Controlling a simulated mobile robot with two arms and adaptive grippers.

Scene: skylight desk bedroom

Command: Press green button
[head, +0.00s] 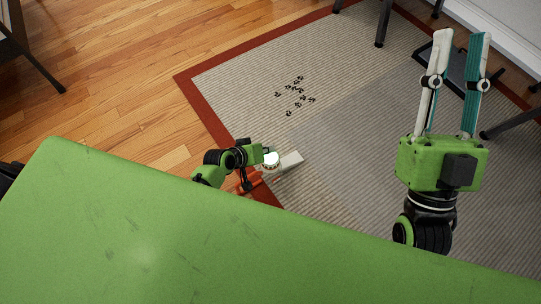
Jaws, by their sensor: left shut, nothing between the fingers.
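I cannot make out a green button anywhere in the head view. My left gripper (290,163) is small and partly hidden at the centre, beyond the edge of a large green surface. It is shut and empty, pointing right over the rug's edge. My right gripper (460,38) is at the right, close to the camera. Its two long pale and teal fingers point up the picture and stand apart, open, with nothing seen between them.
A grey rug (235,82) with a red border and dark paw prints (296,95) lies on the wooden floor (110,85). Dark furniture legs stand at the top left and top right. The large green surface fills the bottom and hides what is under it.

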